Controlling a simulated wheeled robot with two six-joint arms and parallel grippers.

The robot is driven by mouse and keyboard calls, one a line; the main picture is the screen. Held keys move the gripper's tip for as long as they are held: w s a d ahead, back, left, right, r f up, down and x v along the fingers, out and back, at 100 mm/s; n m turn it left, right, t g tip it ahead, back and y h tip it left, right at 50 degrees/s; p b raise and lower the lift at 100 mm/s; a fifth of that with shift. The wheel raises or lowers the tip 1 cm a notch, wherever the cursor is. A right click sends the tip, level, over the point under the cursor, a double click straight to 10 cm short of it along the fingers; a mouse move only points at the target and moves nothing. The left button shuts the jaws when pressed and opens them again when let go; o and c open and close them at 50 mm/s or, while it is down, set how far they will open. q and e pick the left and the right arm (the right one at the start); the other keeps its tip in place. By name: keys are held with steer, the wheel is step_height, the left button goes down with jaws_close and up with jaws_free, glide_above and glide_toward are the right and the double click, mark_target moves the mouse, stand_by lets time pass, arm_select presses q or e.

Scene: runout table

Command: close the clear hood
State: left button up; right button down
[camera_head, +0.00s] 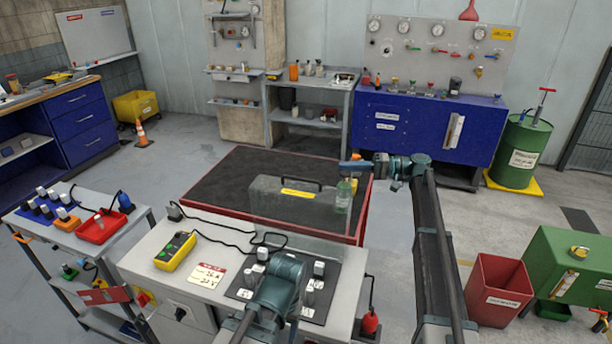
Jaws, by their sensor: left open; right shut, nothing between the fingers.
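The clear hood (280,212) stands raised at the back edge of the grey bench (150,262). It is a see-through grey panel with a yellow label and a dark handle near its top edge. Below it, a dark plate (240,291) with several pale knobs lies uncovered on the bench. My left gripper (282,275) is low over this plate; it is open, its fingers mostly hidden by my wrist. My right gripper (353,166) is shut and empty near the hood's upper right corner. I cannot tell whether it touches the hood.
A yellow button box (175,252) with a black cable and a note card (207,276) lie left of the plate. A red-edged table (215,178) with a dark top stands behind. A greenish bottle (343,197) shows near the hood's right edge. A side cart (60,240) stands left.

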steer(key=s+a, duration=0.1)
steer(key=a, duration=0.2)
steer(key=s+a+f, duration=0.1)
steer(key=a, duration=0.3)
steer(key=s+a+b, duration=0.1)
steer(key=a, duration=0.3)
steer(key=shift+f, duration=0.15)
